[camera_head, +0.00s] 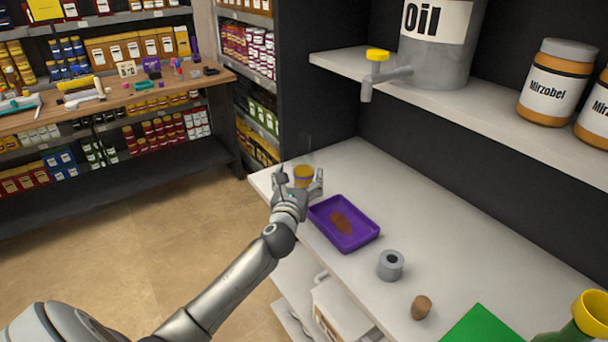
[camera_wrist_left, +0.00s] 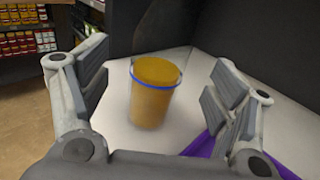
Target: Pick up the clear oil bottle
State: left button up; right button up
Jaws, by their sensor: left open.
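The clear oil bottle (camera_head: 303,174) stands upright at the far left end of the white counter. Amber oil with a blue-purple band shows inside it; its clear upper part is faint against the dark wall. In the left wrist view the bottle (camera_wrist_left: 153,95) is between the two fingers, with gaps on both sides. My left gripper (camera_head: 301,182) is open around it in the head view and hides its lower part. The open fingers also show in the left wrist view (camera_wrist_left: 158,100). My right gripper is not in view.
A purple tray (camera_head: 366,240) with a brown patch is just right of the gripper. A grey ring (camera_head: 390,265), a brown cork-like piece (camera_head: 421,307) and a green mat (camera_head: 480,328) lie farther right. A shelf (camera_head: 440,98) with a large oil tank (camera_head: 438,60) is above.

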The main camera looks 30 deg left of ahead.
aim_at(304, 163)
pick_arm(q)
jog(key=shift+w+a, duration=0.2)
jog(key=shift+w, duration=0.3)
jog(key=shift+w+a+r, duration=0.1)
jog(key=shift+w+a, duration=0.1)
jog(key=shift+w, duration=0.25)
jog(key=shift+p+x, duration=0.45)
jog(key=shift+x, duration=1.65)
jog(key=c, duration=1.3)
